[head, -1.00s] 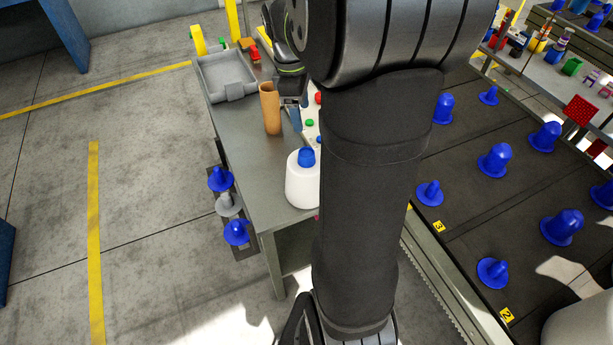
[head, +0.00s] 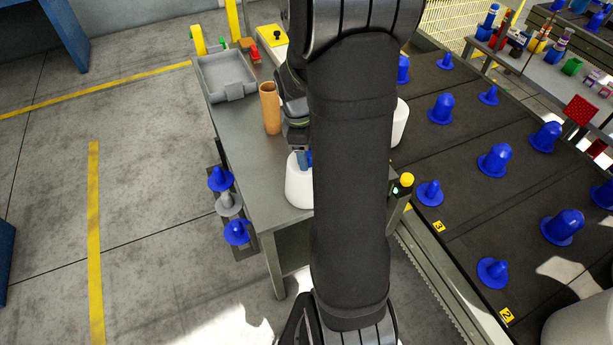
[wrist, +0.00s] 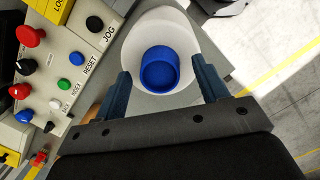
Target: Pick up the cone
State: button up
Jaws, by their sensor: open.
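The cone is a white yarn body (head: 298,188) with a blue top, standing upright on the grey bench, its right side hidden behind my arm in the head view. In the wrist view I look down on the white yarn (wrist: 190,32) and the round, hollow-looking blue top (wrist: 160,68). My gripper (wrist: 160,69) is open and empty. Its two dark blue fingers lie on either side of the blue top in that view, with a gap on each side. In the head view my gripper (head: 303,152) is at the cone's top, partly hidden by my arm.
A brown cardboard tube (head: 270,108) stands behind the cone, close to my wrist. A grey tray (head: 222,78) is at the bench's far end. A control panel with buttons (wrist: 62,85) lies left in the wrist view. Blue pegs stand on a dark surface (head: 460,175) at right.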

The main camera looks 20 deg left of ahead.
grip_shut()
dwell(0.4)
notch_tip(320, 180, up, 10)
dwell(0.5)
